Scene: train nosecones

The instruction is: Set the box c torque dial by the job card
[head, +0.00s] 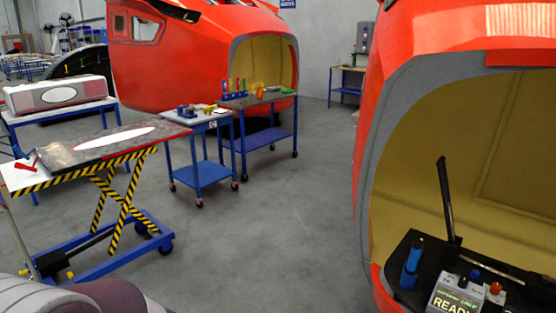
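No torque dial marked box c and no job card can be made out. In the head view a grey control box (461,297) with a lit display reading "READY" is at the bottom right, partly cut off by the frame's edge. It has a red knob (495,288) and small dark knobs on top; their settings are too small to read. A white sheet or panel (25,178) lies on the left end of the striped lift table, its content unreadable. Neither of my grippers is in view.
The control box sits on a black tray (408,250) with a blue cylinder (412,262), inside the right red nosecone (395,110). The lift table (118,148), blue carts (200,172) and another nosecone (185,45) stand left and behind. The grey floor (270,235) between is clear.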

